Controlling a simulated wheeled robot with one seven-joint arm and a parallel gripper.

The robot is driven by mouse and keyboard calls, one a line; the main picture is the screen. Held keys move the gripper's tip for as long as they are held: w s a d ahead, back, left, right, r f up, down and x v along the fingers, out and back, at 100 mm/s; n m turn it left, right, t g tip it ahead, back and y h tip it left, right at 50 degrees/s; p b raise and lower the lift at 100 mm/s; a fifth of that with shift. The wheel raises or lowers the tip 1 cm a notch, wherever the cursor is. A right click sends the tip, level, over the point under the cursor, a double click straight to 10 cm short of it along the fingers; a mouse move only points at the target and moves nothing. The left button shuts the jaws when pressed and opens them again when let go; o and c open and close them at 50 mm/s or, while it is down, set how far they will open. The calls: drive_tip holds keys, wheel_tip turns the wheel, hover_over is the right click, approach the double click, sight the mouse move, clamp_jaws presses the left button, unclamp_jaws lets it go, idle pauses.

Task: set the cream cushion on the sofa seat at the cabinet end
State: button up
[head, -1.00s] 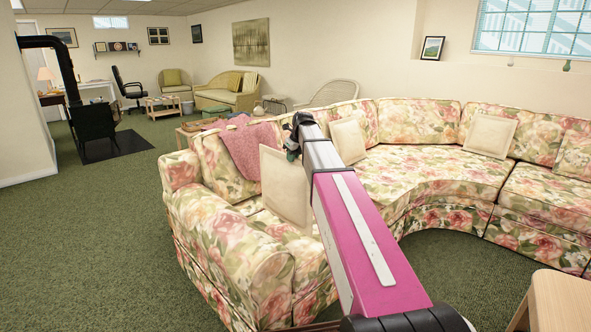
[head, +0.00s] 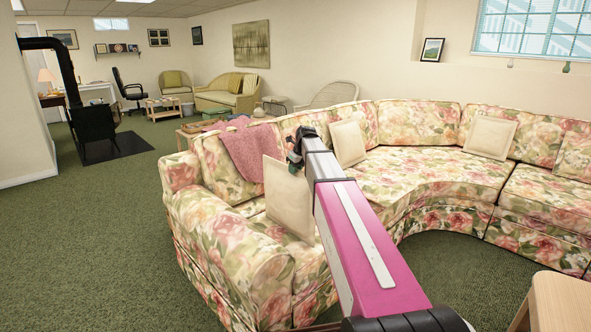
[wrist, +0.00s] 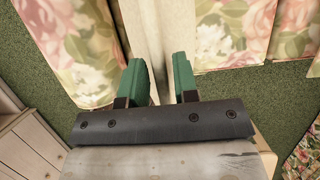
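The cream cushion (head: 287,202) is upright over the near left seat of the floral sofa (head: 215,235), in front of the backrest with the pink throw. My gripper (head: 297,150) is at its top edge in the head view. In the wrist view the green fingers (wrist: 160,82) are on either side of the cushion's edge (wrist: 158,30) and closed on it. I cannot tell whether the cushion's bottom touches the seat; my arm hides part of its right side.
A pink throw (head: 250,150) hangs over the backrest. Other cream cushions rest farther along the sofa, one behind my arm (head: 348,143) and one at the right (head: 490,135). A wooden table (head: 560,302) stands at the lower right. Green carpet is clear at the left.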

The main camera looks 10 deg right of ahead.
drive_tip(key=shift+o, duration=0.3)
drive_tip(key=v, duration=1.2)
drive_tip(key=shift+a+r, duration=0.1)
